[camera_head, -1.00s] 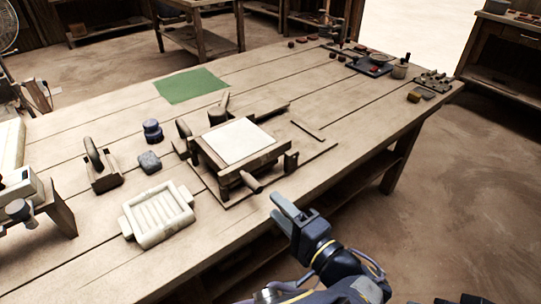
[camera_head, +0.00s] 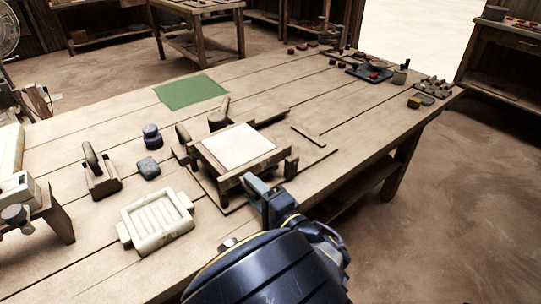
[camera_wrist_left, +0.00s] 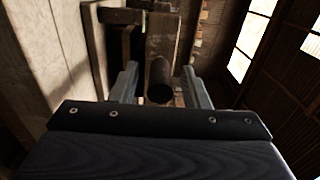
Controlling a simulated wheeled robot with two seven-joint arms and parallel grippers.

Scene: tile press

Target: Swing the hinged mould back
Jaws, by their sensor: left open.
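The wooden hinged mould (camera_head: 262,162) sits on the workbench, with a pale square slab (camera_head: 237,146) lying flat in its top. Its front handle is hidden behind my left gripper in the head view. My left gripper (camera_head: 257,187) is at the mould's near side. In the left wrist view the dark round handle (camera_wrist_left: 160,82) shows end-on between the two open fingers of my left gripper (camera_wrist_left: 162,88). I see a gap on both sides of the handle, so I see no grip on it. My right gripper does not show.
A cream ribbed tray (camera_head: 158,215) lies left of the mould. A dark grey block (camera_head: 148,167), a blue stacked knob (camera_head: 152,137) and a wooden tool with a curved handle (camera_head: 99,172) stand further left. A green mat (camera_head: 190,89) lies behind.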

